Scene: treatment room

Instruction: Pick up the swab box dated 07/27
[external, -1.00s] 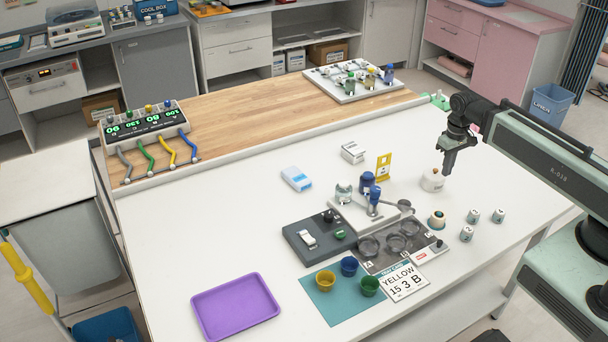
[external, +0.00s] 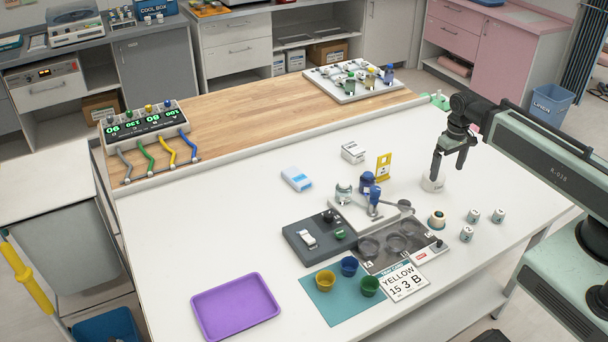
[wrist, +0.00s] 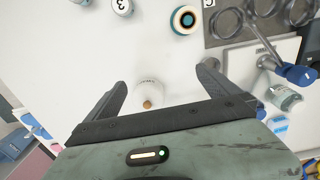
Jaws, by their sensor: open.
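Two small boxes lie on the white table in the external view: a white-and-blue box (external: 297,179) and a white box with dark print (external: 352,152). Their print is too small to read, so I cannot tell which bears 07/27. My gripper (external: 449,168) is open and empty, pointing down above the right part of the table, well to the right of both boxes. A white jar (external: 431,184) stands beneath it, partly behind one finger. In the wrist view, the open gripper (wrist: 164,80) has the jar with its cork-coloured top (wrist: 149,92) between its fingers.
A yellow stand (external: 384,166) and blue-topped bottles (external: 368,181) stand near the white box. Several small white pots (external: 473,216) are at the right. A purple tray (external: 235,305) lies at front left. The table left of the boxes is clear.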

